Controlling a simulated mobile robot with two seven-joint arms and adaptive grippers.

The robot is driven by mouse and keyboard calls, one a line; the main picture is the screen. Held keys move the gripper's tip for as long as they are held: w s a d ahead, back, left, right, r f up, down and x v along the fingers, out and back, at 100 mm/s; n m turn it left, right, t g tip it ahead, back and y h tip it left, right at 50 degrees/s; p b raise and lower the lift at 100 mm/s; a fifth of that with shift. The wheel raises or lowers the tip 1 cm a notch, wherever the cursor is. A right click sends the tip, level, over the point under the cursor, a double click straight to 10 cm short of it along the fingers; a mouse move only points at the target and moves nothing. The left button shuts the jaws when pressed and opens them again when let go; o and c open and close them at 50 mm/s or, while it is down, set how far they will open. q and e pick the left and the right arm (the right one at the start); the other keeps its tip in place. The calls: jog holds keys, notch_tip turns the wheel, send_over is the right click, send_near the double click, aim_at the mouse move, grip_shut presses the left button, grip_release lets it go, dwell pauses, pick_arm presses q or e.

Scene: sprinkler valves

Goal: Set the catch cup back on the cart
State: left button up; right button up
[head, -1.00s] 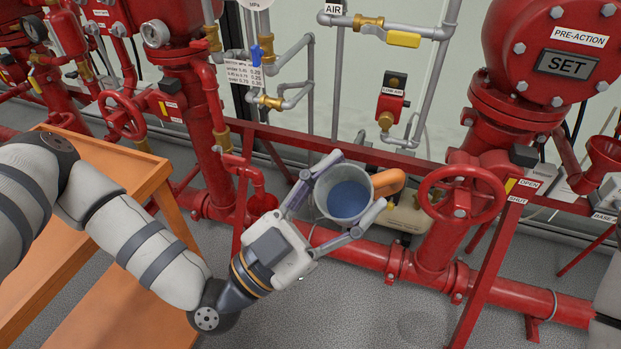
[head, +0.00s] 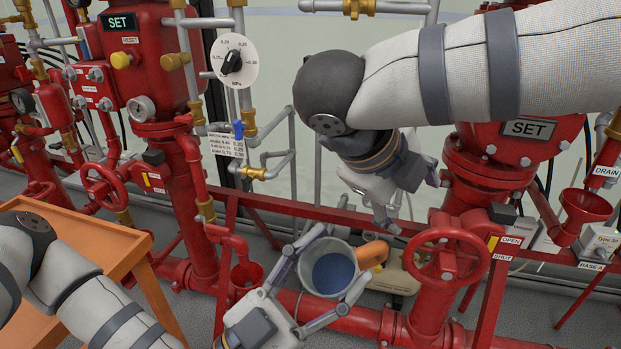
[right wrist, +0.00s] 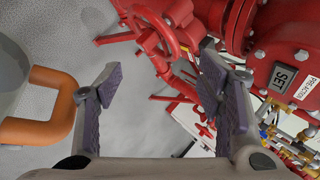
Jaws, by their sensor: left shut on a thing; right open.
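The catch cup (head: 312,262) is a grey cup with blue contents and an orange handle (head: 372,254). My left gripper (head: 334,264) is shut around it, one finger on each side, holding it in the air in front of the red pipes. The orange cart (head: 98,236) stands at the left, partly hidden by my left arm. My right gripper (head: 388,214) is open and empty, just above and right of the cup. In the right wrist view the handle (right wrist: 45,115) is at the left edge, outside the open fingers (right wrist: 160,75).
A red handwheel (head: 446,258) is close to the right of the cup. A small red funnel (head: 246,274) is left of it, and a larger funnel (head: 584,210) is at the right. Red pipes and a frame run behind and below. Grey floor lies beneath.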

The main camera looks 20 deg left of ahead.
aim_at(343, 244)
jog(key=s+a+r+g+y, duration=0.2)
jog(key=s+a+r, duration=0.75)
jog(key=s, duration=0.25)
jog(key=shift+m, duration=0.4)
jog(key=x, duration=0.7)
jog(key=a+x, duration=0.1)
jog(key=x, duration=0.3)
jog(key=shift+s+f, duration=0.3)
jog(key=shift+f, duration=0.3)
jog(key=shift+w+d+f, duration=0.15)
jog(key=shift+f, duration=0.2)
grip_shut()
pick_arm(q)
jog(key=o, duration=1.4)
jog(key=shift+c, duration=0.2)
